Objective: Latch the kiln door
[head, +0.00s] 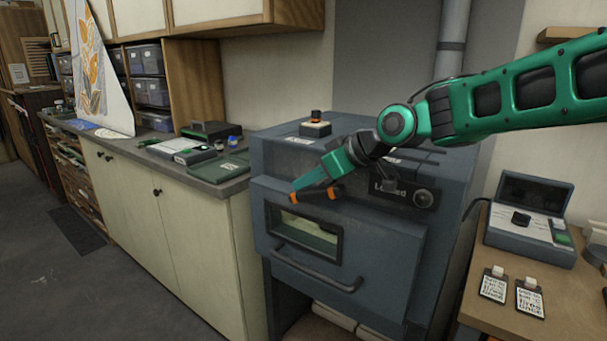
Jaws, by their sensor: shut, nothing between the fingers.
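The kiln (285,158) is a blue-grey box in the middle of the head view. Its door (385,270) has a small window (305,232) and a dark bar handle (315,270) below it. The door looks closed against the body; I cannot see a latch clearly. A dark display with a round knob (424,198) sits on the upper right of the front; its text is partly hidden by my arm. My gripper (316,194), with orange fingertips, is shut and empty in front of the kiln, above the window. I cannot tell whether it touches the door.
A counter with pale cabinets (190,230) stands left of the kiln, bearing a device and small jars. At right, a wooden table (500,320) holds a control box (530,225) and two tags.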

